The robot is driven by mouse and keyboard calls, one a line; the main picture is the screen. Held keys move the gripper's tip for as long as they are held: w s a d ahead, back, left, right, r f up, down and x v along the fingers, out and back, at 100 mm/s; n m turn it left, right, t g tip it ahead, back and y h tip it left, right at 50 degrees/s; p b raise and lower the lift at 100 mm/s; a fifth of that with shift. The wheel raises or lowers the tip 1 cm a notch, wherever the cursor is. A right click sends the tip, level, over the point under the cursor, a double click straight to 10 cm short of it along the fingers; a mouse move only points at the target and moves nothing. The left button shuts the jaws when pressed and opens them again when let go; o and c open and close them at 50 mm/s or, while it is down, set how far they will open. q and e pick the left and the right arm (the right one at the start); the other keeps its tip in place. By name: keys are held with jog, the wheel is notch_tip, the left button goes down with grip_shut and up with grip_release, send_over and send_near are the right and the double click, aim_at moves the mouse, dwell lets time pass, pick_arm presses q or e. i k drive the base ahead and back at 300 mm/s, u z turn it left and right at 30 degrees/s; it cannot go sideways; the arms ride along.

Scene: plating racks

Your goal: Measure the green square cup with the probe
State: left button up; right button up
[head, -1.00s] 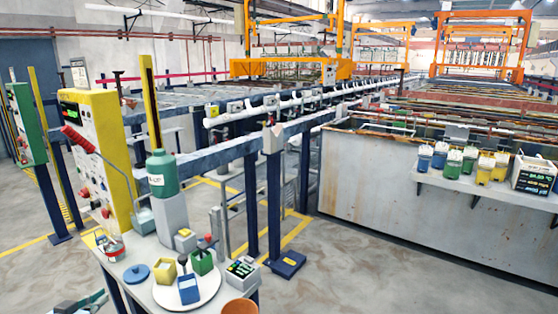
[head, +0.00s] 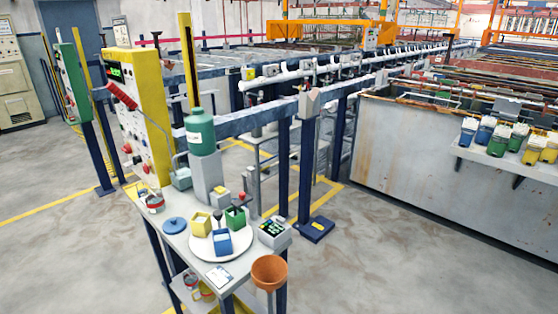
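A green square cup (head: 236,218) stands at the back right of a round white plate (head: 203,248) on the small table. A yellow square cup (head: 200,225) and a blue square cup (head: 222,242) share the plate. A thin dark upright piece, possibly the probe (head: 218,216), shows between the cups; what it rests in is unclear. A small meter with a lit green display (head: 273,230) sits right of the plate. Neither of my grippers is in view.
A green bottle (head: 201,132) stands on a grey block behind the plate. An orange funnel-shaped pot (head: 269,271) is at the table's front right corner. A yellow control panel (head: 143,115) rises behind the table. Open floor lies left and right of the table.

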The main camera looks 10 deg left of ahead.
aim_at(244, 199)
jog(key=z, duration=0.55)
jog(key=k, duration=1.25)
jog(key=u, duration=0.05)
jog(key=i, duration=0.5)
jog(key=u, duration=0.8)
jog(key=i, duration=1.4)
jog(key=z, duration=0.8)
